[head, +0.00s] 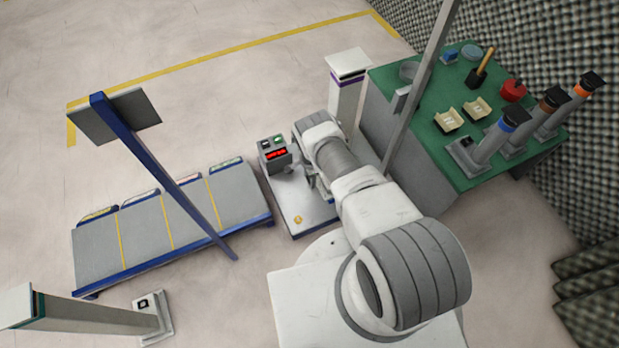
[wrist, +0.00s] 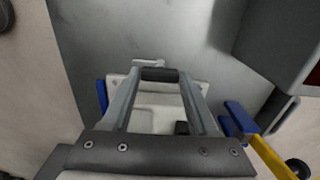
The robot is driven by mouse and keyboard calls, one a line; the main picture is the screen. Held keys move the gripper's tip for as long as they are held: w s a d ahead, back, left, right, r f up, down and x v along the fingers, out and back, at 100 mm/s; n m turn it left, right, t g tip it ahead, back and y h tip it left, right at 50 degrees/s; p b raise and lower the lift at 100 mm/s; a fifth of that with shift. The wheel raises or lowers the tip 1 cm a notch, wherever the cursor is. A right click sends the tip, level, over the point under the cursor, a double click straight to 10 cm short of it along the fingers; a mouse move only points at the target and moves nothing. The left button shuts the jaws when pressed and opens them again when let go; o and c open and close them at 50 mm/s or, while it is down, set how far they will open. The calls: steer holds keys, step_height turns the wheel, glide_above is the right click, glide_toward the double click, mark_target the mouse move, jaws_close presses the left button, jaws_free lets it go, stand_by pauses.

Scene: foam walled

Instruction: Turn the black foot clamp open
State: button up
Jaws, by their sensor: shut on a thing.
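In the wrist view my gripper (wrist: 160,76) has its two grey fingers reaching forward, with a short black bar (wrist: 160,74) between their tips. The fingers are shut on this bar, which looks like the black foot clamp's handle. A pale plate (wrist: 145,112) with a light bracket beyond it lies beneath the fingers. A small black block (wrist: 182,128) shows near the right finger. In the head view my gripper is mostly hidden by my arm, over the grey platform (head: 311,213) in front of the box with a red display (head: 276,155). The clamp cannot be made out there.
Blue parts flank the fingers in the wrist view, the right one (wrist: 238,118) beside a yellow bar (wrist: 268,152). A dark grey box (wrist: 280,40) stands close at upper right. In the head view a green-topped bench (head: 440,150) is right, a low grey rack (head: 145,235) left.

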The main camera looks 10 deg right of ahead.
stand_by(0.4)
steer(key=o, duration=1.1)
step_height(320, 180, up, 18)
steer(key=p, duration=0.7)
steer(key=shift+f+p, duration=0.25)
steer(key=shift+p, duration=0.15)
